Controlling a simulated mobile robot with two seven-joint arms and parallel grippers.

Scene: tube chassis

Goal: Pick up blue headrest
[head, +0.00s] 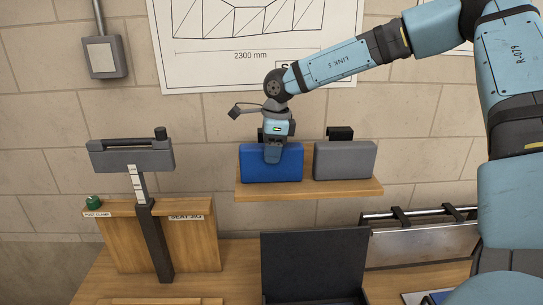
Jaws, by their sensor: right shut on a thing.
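The blue headrest (286,168) is a padded block at the left end of a wooden wall shelf (310,190). My right gripper (273,157) reaches down over its top edge and is shut on it, with a finger in front of the blue face. The headrest appears to rest on the shelf or just at it; I cannot tell whether there is a gap. My left gripper is not in view.
A grey headrest (345,160) stands close to the right on the same shelf. A seat jig (132,156) with a grey head on a post stands at left. An open black case (314,265) and a metal rail rack (420,245) stand below.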

